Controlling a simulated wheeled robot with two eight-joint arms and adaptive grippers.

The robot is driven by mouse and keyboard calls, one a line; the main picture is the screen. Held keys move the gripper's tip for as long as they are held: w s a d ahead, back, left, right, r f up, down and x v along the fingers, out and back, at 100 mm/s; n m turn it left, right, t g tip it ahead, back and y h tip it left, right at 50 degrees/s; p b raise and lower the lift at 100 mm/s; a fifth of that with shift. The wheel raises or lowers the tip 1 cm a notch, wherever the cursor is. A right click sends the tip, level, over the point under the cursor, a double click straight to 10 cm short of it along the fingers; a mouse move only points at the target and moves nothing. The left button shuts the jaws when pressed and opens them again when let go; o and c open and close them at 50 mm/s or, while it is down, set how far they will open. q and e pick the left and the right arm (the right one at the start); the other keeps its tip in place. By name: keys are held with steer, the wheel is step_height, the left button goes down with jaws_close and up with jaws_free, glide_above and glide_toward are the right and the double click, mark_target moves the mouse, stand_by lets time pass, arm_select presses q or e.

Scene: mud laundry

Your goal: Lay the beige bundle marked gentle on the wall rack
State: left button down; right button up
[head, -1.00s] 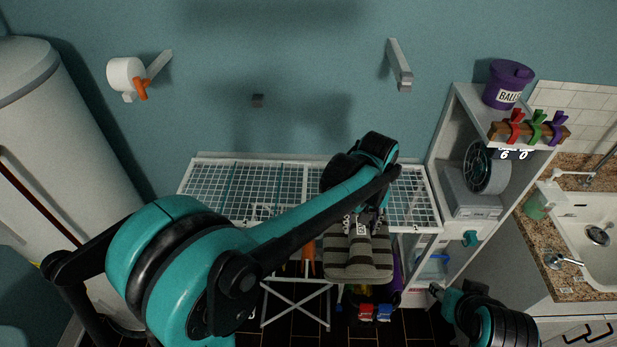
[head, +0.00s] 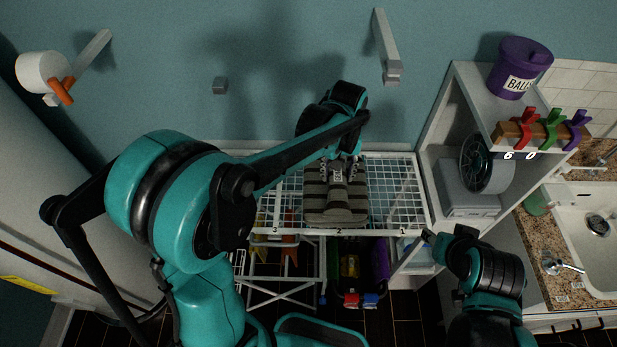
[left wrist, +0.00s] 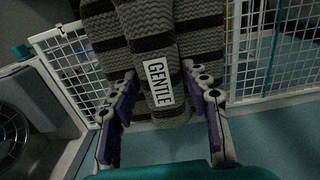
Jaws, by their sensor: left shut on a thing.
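The beige bundle (head: 320,208) is a folded, dark-striped knit. In the left wrist view the bundle (left wrist: 203,45) bears a white tag reading GENTLE. My left gripper (head: 343,176) is shut on it, with one finger on each side of a narrow fold; the gripper also shows in the left wrist view (left wrist: 164,112). The wall rack (head: 395,195) is a white wire shelf with 3, 2 and 1 along its front edge. The bundle is over the rack near the 2; I cannot tell whether it touches the wires. My right gripper (head: 432,240) is at the lower right, its fingers unclear.
A white shelf unit (head: 450,130) stands right of the rack, with a purple bucket (head: 519,68) and coloured clips (head: 545,128) on top. A sink (head: 590,250) is further right. Bottles and a folding frame are below the rack. Wall brackets (head: 386,45) jut out above.

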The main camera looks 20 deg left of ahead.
mark_target(316, 174)
arm_select(q)
steer(key=a+f, duration=0.1)
steer(key=a, duration=0.1)
steer(key=w+a+f, duration=0.1)
steer(key=a, duration=0.1)
steer(key=a+f, duration=0.2)
steer(key=shift+w+a+f, duration=0.1)
steer(key=shift+w+a, duration=0.2)
steer(key=shift+w, duration=0.1)
steer(key=shift+f+b, duration=0.55)
steer(key=shift+f, duration=1.45)
steer(key=shift+f, duration=0.1)
steer(key=c, duration=0.8)
jaws_free()
steer(key=shift+o, duration=0.2)
